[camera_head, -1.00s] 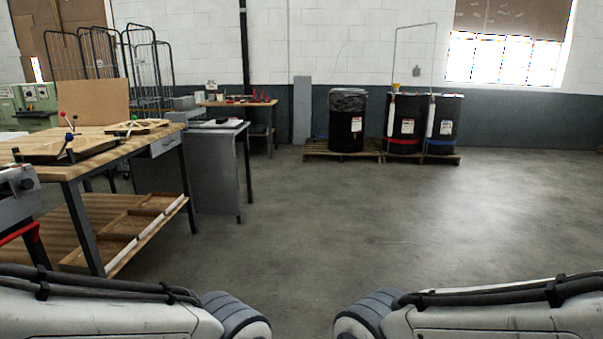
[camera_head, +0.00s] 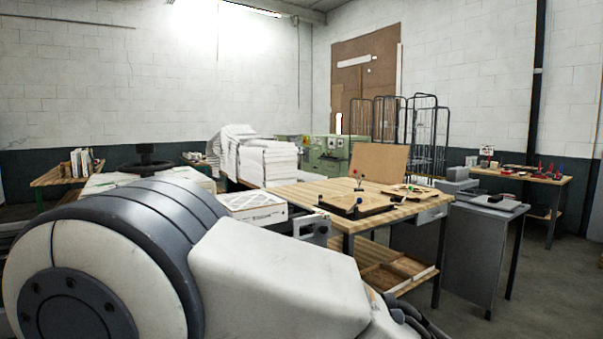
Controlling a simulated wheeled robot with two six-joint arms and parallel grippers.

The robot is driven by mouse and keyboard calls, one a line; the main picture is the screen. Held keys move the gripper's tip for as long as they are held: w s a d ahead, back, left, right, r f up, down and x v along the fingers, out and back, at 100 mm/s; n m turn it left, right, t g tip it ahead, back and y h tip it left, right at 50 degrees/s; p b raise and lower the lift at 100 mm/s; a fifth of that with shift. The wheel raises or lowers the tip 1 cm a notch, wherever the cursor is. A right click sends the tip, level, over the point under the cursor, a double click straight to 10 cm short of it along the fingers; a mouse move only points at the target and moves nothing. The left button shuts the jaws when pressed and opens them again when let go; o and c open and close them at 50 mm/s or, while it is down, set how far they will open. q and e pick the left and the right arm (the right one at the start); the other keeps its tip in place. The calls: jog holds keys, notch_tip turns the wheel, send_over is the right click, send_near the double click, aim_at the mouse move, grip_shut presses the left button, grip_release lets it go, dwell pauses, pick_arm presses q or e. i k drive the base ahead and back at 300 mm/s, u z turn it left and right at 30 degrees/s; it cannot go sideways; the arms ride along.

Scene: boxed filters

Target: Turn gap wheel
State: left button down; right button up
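I cannot make out a gap wheel for certain. A green machine (camera_head: 328,157) stands in the back middle, partly hidden behind white stacked material and a brown board; any wheel on it is too small to tell. One of my own arm's large white and grey links fills the lower left and hides what lies behind it. Neither of my grippers shows.
A wooden workbench (camera_head: 408,212) in the middle carries a frame with coloured knobs (camera_head: 357,203) and a brown board (camera_head: 379,163). White pleated-looking stacks (camera_head: 266,162) stand left of it. A grey cabinet table (camera_head: 480,240) stands to the right, with bare floor beside it.

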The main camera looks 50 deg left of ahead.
aim_at(146, 168)
jog(key=u, duration=1.45)
jog(key=i, duration=1.35)
jog(key=u, duration=0.8)
